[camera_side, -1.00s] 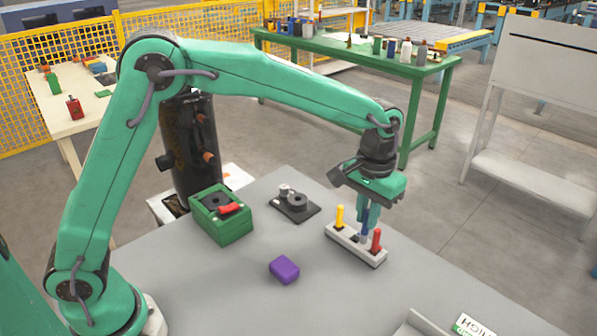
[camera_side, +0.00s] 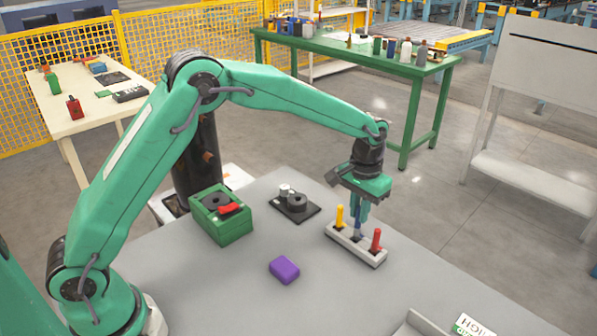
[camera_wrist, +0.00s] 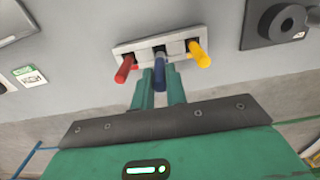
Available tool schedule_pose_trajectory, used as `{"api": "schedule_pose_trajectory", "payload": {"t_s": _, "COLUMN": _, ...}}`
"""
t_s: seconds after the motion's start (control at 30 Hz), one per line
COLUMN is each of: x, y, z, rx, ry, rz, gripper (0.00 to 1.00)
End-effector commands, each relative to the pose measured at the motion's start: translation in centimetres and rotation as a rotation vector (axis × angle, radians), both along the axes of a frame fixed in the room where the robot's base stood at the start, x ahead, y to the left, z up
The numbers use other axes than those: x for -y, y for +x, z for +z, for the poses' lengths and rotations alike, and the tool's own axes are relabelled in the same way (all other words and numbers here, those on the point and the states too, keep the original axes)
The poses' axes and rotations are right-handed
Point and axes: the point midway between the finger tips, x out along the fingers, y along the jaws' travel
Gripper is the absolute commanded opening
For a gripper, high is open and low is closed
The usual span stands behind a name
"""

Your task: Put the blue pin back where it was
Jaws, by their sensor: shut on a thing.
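The light grey block (camera_side: 343,245) has a row of three sockets and stands on the grey table; it also shows in the wrist view (camera_wrist: 125,48). A yellow pin (camera_side: 339,216) stands at one end and a red pin (camera_side: 376,240) at the other. My gripper (camera_side: 358,213) points down over the middle of the block, shut on the blue pin (camera_wrist: 160,72). In the wrist view the blue pin lines up with the middle socket, between the red and yellow pins. The fingers partly hide the pin, and I cannot tell how deep its lower end sits.
A green box (camera_side: 222,232) with a red part on top and a black fixture (camera_side: 294,207) stand to the left. A grey tray (camera_side: 412,330) and a printed card (camera_side: 472,325) are at the front right.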

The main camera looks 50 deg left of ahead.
Motion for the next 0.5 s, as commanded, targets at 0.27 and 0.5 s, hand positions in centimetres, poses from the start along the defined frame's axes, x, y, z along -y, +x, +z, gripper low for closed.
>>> {"api": "schedule_pose_trajectory", "payload": {"t_s": 0.27, "x": 0.0, "y": 0.0, "z": -2.7, "rx": 0.000, "ry": 0.000, "rz": 0.000, "gripper": 0.00}}
{"api": "schedule_pose_trajectory", "payload": {"t_s": 0.5, "x": 0.0, "y": 0.0, "z": -2.9, "rx": 0.001, "ry": 0.000, "rz": 0.000, "gripper": 0.00}}
